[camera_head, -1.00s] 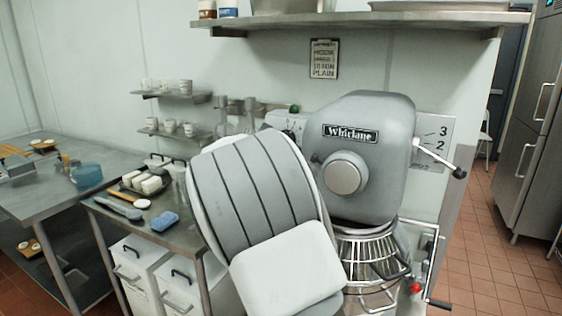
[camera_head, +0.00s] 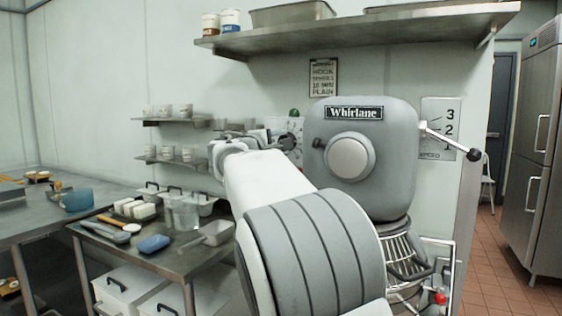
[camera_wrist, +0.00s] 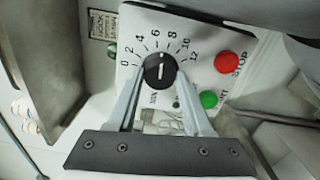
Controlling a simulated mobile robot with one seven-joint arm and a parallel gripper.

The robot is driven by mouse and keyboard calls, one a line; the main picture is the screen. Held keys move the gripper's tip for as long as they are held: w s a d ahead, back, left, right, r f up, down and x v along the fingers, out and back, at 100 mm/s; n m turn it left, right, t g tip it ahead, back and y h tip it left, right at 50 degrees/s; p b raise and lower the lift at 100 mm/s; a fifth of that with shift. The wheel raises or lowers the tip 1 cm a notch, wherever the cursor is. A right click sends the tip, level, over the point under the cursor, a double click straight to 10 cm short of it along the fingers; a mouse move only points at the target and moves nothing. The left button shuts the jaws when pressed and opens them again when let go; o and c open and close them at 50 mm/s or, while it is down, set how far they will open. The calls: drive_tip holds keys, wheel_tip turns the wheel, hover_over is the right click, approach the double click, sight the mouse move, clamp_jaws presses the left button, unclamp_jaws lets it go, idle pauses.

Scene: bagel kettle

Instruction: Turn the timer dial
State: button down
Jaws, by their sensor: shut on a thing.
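The timer dial (camera_wrist: 160,70) is a black round knob with a white line, on a pale panel (camera_wrist: 208,32) marked 0 to 12 in the wrist view. Its line stands nearly upright in that view, roughly in line with the 6. My gripper (camera_wrist: 160,76) is shut on the dial, one finger at each side. In the head view my arm reaches to the control panel (camera_head: 287,126), left of the grey mixer (camera_head: 385,135). The dial itself is hidden there behind my gripper.
A red STOP button (camera_wrist: 228,64) and a green button (camera_wrist: 208,99) sit close to the right finger in the wrist view. A shelf (camera_head: 400,22) hangs above. A steel table (camera_head: 150,262) with trays and a blue sponge (camera_head: 153,243) stands left.

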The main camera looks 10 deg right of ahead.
drive_tip(key=shift+m+b, duration=3.15)
drive_tip(key=shift+m, duration=0.45)
drive_tip(key=shift+c, duration=1.5)
unclamp_jaws()
drive_tip(key=b+v, duration=0.1)
drive_tip(key=v, duration=1.6)
drive_tip(key=shift+s, duration=0.15)
